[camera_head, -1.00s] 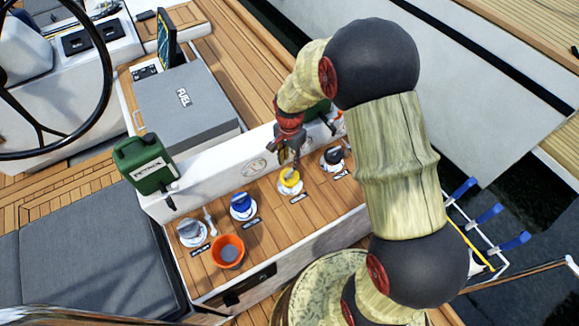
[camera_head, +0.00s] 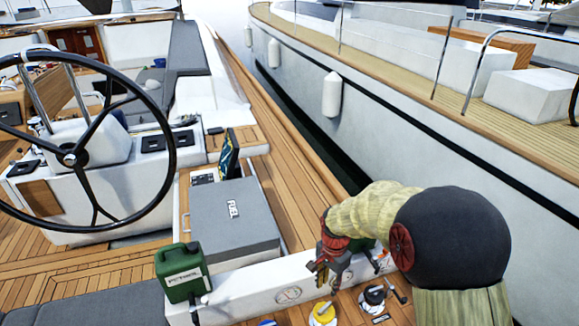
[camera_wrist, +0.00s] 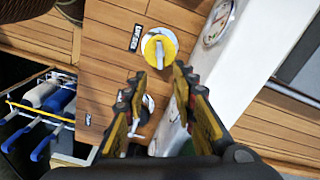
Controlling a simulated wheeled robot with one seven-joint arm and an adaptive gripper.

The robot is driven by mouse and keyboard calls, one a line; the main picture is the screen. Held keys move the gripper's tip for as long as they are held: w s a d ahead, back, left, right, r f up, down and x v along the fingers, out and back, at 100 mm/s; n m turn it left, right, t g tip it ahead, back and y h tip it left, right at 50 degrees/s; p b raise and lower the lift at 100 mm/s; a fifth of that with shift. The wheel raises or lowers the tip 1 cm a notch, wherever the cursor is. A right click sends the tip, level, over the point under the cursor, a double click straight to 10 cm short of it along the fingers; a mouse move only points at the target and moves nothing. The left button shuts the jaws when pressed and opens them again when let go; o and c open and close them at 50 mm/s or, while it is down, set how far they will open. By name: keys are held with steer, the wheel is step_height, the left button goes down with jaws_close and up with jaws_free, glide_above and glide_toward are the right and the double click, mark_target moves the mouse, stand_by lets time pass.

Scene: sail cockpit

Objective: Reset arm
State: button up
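My gripper (camera_head: 325,272) hangs over the teak ledge beside the white cockpit wall, just above the yellow deck cap (camera_head: 322,312). In the wrist view my gripper (camera_wrist: 159,76) has its two fingers spread apart, with nothing held between them. The yellow cap (camera_wrist: 158,48) shows beyond the fingertips, apart from them. A black deck cap (camera_head: 374,297) sits to the right of the yellow one. My arm comes in from the lower right of the head view.
A green petrol can (camera_head: 182,272) stands left of the gripper. A grey fuel locker (camera_head: 232,215) is behind it, and a steering wheel (camera_head: 75,155) farther left. Blue-handled items (camera_wrist: 48,115) show in the wrist view. A neighbouring boat (camera_head: 430,120) lies to the right.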

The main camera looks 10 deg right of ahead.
steer(key=s+r+n+t+b, duration=0.1)
steer(key=s+r+n+t, duration=0.4)
steer(key=s+r+n, duration=0.6)
steer(key=s+r, duration=1.1)
steer(key=r, duration=0.2)
steer(key=shift+s+t+b, duration=0.3)
steer(key=shift+b, duration=0.1)
steer(key=shift+r, duration=0.1)
